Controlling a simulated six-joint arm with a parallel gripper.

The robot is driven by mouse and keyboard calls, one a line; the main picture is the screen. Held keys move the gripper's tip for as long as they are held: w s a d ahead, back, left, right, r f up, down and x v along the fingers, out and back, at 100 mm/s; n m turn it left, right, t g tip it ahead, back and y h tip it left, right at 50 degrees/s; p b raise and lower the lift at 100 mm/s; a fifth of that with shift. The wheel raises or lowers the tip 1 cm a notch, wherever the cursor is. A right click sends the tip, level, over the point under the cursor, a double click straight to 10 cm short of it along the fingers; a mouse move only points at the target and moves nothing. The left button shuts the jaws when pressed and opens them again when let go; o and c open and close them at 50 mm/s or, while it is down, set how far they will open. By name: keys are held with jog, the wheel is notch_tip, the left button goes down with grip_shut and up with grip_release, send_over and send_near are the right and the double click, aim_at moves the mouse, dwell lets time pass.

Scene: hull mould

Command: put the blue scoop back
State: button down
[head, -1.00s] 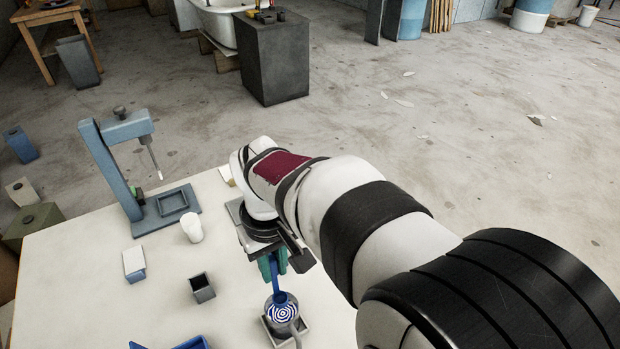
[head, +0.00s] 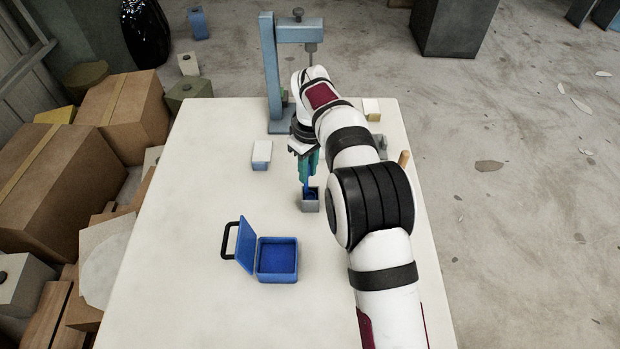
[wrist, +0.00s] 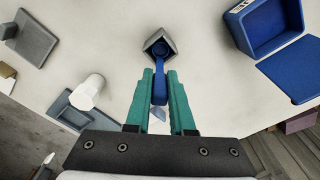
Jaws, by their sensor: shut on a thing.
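The blue scoop (wrist: 160,88) is held by its handle between the green fingers of my gripper (wrist: 160,74), which is shut on it. In the wrist view its round bowl is over or inside the mouth of a small grey square box (wrist: 168,37). In the head view my gripper (head: 307,177) points down above this box (head: 310,206), and the scoop (head: 308,188) reaches down to its opening. I cannot tell whether the bowl touches the bottom of the box.
An open blue case (head: 277,278) stands nearer on the white table (head: 190,250). A white-and-blue box (head: 262,152) is left of my gripper. A blue press stand (head: 270,70) is at the back. A white cup (wrist: 87,92) shows in the wrist view.

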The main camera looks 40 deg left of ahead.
jog(key=shift+f, duration=0.85)
jog(key=shift+f, duration=0.1)
jog(key=c, duration=0.8)
grip_release()
